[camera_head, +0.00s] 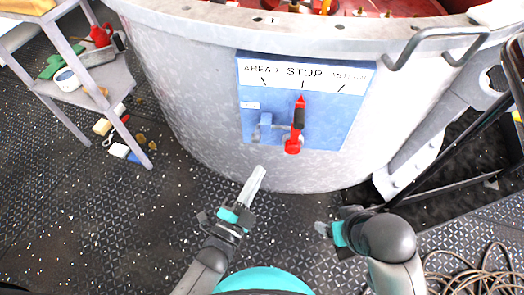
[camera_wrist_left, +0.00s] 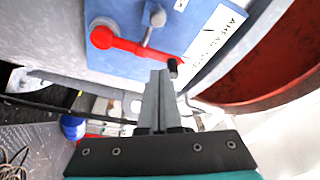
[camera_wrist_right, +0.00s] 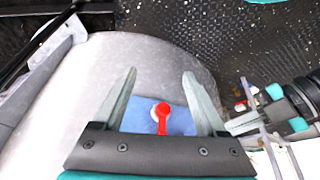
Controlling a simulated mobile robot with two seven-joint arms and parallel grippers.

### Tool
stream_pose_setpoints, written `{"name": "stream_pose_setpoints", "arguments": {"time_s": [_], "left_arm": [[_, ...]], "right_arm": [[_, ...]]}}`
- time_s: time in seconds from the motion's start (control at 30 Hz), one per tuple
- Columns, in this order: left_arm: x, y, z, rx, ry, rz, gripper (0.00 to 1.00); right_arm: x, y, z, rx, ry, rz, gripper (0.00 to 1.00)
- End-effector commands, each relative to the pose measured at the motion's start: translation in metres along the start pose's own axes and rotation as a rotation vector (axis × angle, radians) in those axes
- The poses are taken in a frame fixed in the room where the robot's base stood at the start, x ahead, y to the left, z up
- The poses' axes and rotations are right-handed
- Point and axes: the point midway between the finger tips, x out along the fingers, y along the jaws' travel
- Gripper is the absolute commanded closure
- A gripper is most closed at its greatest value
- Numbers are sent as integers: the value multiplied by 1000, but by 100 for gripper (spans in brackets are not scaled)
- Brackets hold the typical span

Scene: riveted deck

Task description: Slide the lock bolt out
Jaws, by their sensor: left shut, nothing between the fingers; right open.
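A blue panel (camera_head: 350,110) marked AHEAD STOP ASTERN is on the pale curved housing. Its red lever (camera_head: 294,146) with a dark grip stands upright under STOP. The lock bolt (camera_head: 264,127), a small grey metal piece, is left of the lever; its rounded end (camera_wrist_left: 158,18) shows in the left wrist view. My left gripper (camera_head: 260,170) is shut and empty, below and left of the lever in the head view. In the left wrist view its fingertips (camera_wrist_left: 160,74) are near the lever's dark grip. My right gripper (camera_head: 320,228) is open and empty, lower right; the lever (camera_wrist_right: 162,118) shows beyond its fingers.
A metal handrail (camera_head: 437,32) curves from the housing's upper right rim. A shelf (camera_head: 95,90) with several tools stands at left, with loose items on the floor beside it. Coiled rope (camera_head: 470,270) lies at lower right.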

Motion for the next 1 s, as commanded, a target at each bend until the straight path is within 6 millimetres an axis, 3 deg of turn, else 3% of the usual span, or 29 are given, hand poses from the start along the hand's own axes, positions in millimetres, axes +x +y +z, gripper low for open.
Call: {"name": "stream_pose_setpoints", "arguments": {"time_s": [0.47,0.77,1.0], "left_arm": [[5,-2,-2,9,8,-12,100],[55,-1,-2,9,11,-15,100],[78,-1,-2,8,9,-11,100]], "right_arm": [[-4,0,-2,0,7,1,26],[-19,-4,-11,-5,79,-8,26],[-6,-18,-28,-16,210,-45,26]]}}
